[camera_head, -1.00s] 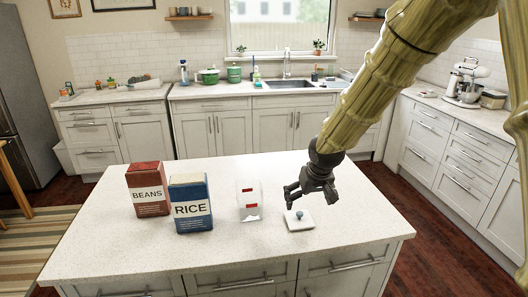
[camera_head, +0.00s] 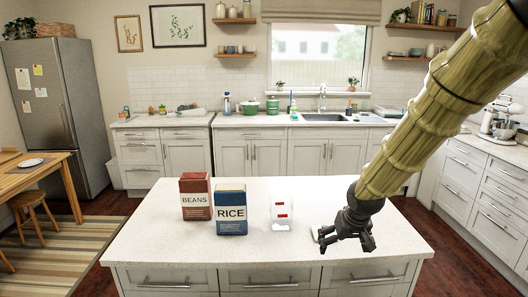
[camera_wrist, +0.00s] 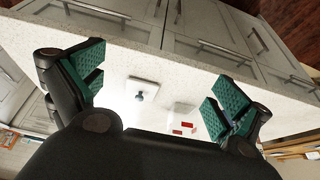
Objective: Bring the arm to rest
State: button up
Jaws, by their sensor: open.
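My arm reaches in from the upper right in the head view, over the right part of the white island (camera_head: 160,235). My gripper (camera_head: 343,242) is open and empty near the island's front right. In the wrist view my gripper (camera_wrist: 155,85) shows its green finger pads spread wide. A white square lid with a grey knob (camera_wrist: 141,88) lies on the island between the fingers in that picture, apart from them. In the head view the gripper mostly hides the lid.
A red BEANS box (camera_head: 195,198), a blue RICE box (camera_head: 231,212) and a white container with red marks (camera_head: 282,212) stand on the island, left of my gripper. Cabinets (camera_head: 480,180) line the right wall.

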jog(key=s+a+f+g, duration=0.1)
jog(key=s+f, duration=0.4)
jog(key=f, duration=0.4)
jog(key=s+a+f+y, duration=0.1)
jog(key=s+f, duration=0.4)
jog(key=f, duration=0.3)
jog(key=s+f+g, duration=0.1)
jog(key=s+f, duration=0.4)
jog(key=f, duration=0.4)
jog(key=s+f, duration=0.4)
jog(key=s, duration=0.5)
jog(key=s+d+f+g+h, duration=0.1)
jog(key=s+f, duration=0.4)
jog(key=s, duration=0.4)
jog(key=s+d+f+g, duration=0.1)
jog(key=s+f, duration=0.3)
jog(key=s, duration=0.5)
jog(key=shift+f+m, duration=0.35)
jog(key=shift+m, duration=0.05)
